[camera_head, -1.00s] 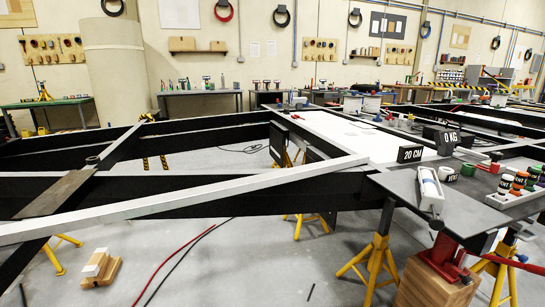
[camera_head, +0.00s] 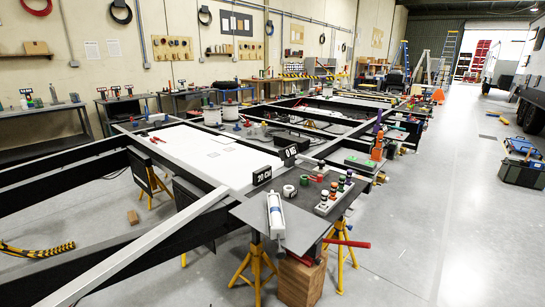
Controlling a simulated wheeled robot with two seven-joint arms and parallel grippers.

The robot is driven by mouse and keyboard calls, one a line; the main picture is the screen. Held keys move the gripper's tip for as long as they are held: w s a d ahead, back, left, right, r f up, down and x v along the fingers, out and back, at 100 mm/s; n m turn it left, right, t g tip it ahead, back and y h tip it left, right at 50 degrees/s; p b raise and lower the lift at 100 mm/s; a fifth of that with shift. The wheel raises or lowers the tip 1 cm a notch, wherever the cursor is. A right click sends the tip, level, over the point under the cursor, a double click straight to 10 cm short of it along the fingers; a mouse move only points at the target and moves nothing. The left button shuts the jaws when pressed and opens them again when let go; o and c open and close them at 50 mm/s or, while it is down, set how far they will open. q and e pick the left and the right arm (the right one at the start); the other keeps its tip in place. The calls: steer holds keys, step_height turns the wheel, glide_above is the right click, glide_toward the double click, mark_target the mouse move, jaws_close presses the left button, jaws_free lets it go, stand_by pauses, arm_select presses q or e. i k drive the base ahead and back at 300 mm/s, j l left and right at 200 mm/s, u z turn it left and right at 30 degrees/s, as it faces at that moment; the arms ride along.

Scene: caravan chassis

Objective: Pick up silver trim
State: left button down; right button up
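A long silver trim (camera_head: 140,250) lies diagonally across the black chassis beams. Its far end rests near the grey table plate, and its near end runs out of the picture at the bottom left. Neither of my grippers is in view, so I cannot see whether they are open or shut.
Yellow stands (camera_head: 255,268) support the black chassis (camera_head: 60,255). Clear floor (camera_head: 450,230) lies to the right.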

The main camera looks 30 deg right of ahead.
mark_target(305, 158)
steer(key=i+l+z, duration=0.2)
steer(key=l, duration=0.35)
steer(key=i+l+z, duration=0.2)
steer(key=l, duration=0.3)
steer(key=i+l+z, duration=0.25)
steer(key=i+l, duration=0.15)
steer(key=i+l+z, duration=0.2)
steer(key=l, duration=0.3)
steer(key=i+l+u, duration=0.1)
steer(key=l, duration=0.6)
steer(key=i+l+u, duration=0.15)
steer(key=l, duration=0.5)
steer(key=i+l+u, duration=0.1)
steer(key=l, duration=0.6)
steer(key=i+l+u, duration=0.1)
steer(key=l, duration=0.65)
